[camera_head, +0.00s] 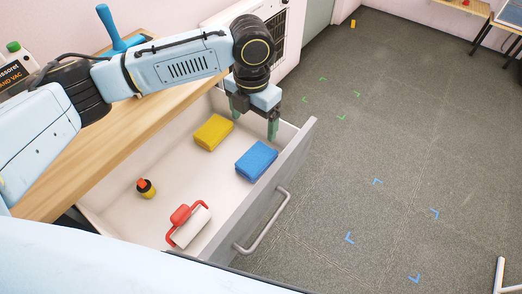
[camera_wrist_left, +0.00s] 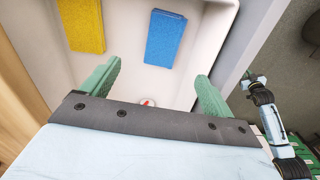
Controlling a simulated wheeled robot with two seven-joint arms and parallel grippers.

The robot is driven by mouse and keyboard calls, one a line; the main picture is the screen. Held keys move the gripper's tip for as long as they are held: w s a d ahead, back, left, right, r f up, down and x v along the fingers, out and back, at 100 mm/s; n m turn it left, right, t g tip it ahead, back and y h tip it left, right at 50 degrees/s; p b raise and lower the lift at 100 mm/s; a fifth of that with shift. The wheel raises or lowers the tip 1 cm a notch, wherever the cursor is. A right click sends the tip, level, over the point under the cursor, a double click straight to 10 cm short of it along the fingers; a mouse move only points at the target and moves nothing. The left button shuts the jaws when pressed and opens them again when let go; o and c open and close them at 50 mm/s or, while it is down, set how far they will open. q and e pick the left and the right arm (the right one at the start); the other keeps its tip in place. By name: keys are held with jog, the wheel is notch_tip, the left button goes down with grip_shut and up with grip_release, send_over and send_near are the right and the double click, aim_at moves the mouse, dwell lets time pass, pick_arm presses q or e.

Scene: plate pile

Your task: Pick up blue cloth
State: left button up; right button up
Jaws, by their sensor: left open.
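The blue cloth (camera_head: 256,160) is a folded block lying in the open white drawer (camera_head: 165,220), near its front wall. In the left wrist view the blue cloth (camera_wrist_left: 165,38) lies flat on the drawer floor, beyond the fingertips. My left gripper (camera_head: 254,120) hangs over the far end of the drawer, above and beyond the cloth. Its green fingers are spread wide and empty, and they also show in the left wrist view (camera_wrist_left: 158,85). It does not touch the cloth. My right gripper cannot be made out in the head view.
A yellow cloth (camera_head: 213,132) lies beside the blue one. A small bottle with a red cap (camera_head: 146,189) and a red-handled lint roller (camera_head: 188,224) lie nearer in the drawer. The drawer front has a metal handle (camera_head: 262,222). A wooden counter (camera_head: 130,125) runs along the left.

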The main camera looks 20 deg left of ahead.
pick_arm(q)
jog(key=s, duration=0.1)
jog(key=b, duration=0.3)
send_over(256, 157)
jog(key=f, duration=0.8)
jog(key=shift+s+a+f, duration=0.2)
jog(key=shift+s+f, duration=0.05)
jog(key=shift+f, duration=0.15)
jog(key=shift+w+d+f+b, duration=0.15)
jog(key=shift+f+b, duration=0.45)
jog(key=shift+f, duration=0.7)
jog(key=shift+w+d+f+b, duration=0.1)
jog(key=shift+f+b, duration=0.5)
jog(key=shift+f, duration=1)
pick_arm(e)
jog(key=w+a+r, duration=0.1)
jog(key=w+r, duration=0.7)
jog(key=w, duration=0.1)
jog(key=shift+a+t, duration=0.4)
jog(key=shift+r, duration=0.1)
pick_arm(q)
jog(key=c, duration=1.1)
